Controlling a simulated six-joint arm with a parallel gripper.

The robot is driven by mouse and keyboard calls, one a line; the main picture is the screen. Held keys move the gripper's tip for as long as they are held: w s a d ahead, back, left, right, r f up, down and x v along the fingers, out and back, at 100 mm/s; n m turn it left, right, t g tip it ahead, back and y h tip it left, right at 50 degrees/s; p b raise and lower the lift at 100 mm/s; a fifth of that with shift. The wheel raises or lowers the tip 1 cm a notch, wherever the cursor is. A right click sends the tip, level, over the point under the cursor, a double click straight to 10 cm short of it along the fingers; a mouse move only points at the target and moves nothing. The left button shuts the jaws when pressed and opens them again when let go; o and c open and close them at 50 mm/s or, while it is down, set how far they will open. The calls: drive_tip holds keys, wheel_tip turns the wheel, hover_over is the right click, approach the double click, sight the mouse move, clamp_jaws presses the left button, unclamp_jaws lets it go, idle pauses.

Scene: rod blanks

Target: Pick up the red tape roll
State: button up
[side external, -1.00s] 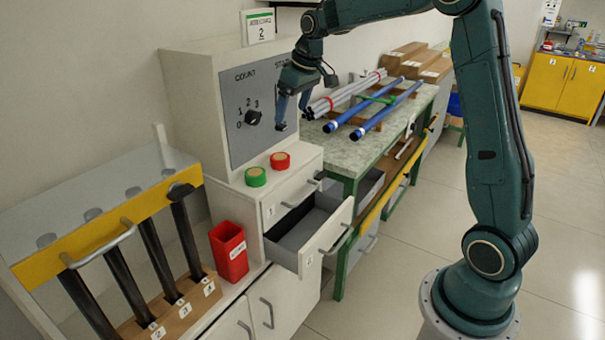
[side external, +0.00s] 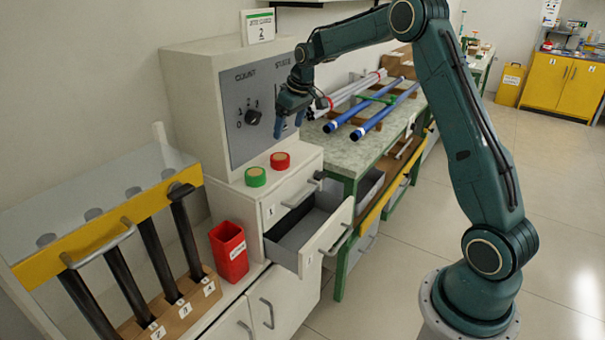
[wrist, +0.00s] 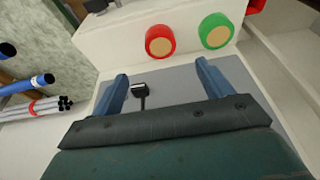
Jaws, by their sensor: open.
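The red tape roll (side external: 280,160) lies flat on the white cabinet top, to the right of the green tape roll (side external: 255,176). In the wrist view the red roll (wrist: 160,41) shows at the top, left of the green one (wrist: 216,30). My gripper (side external: 288,125) is open and empty, above the red roll and in front of the grey dial panel (side external: 255,105). In the wrist view its two blue fingers (wrist: 160,75) are spread apart, with the red roll beyond the tips and not between them.
An open drawer (side external: 312,243) juts out below the cabinet top. A red bin (side external: 230,253) stands to the left. Blue rods (side external: 385,110) and grey rods (side external: 345,95) lie on the bench at right. A black dial knob (side external: 253,117) sticks out of the panel.

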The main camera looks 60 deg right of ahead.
hover_over(280, 157)
drive_tip(key=s, duration=0.2)
drive_tip(key=shift+d+f, duration=0.15)
drive_tip(key=shift+f, duration=2.45)
drive_tip(key=shift+x, duration=2.6)
drive_tip(key=shift+w+r, duration=0.1)
drive_tip(key=c, duration=1.1)
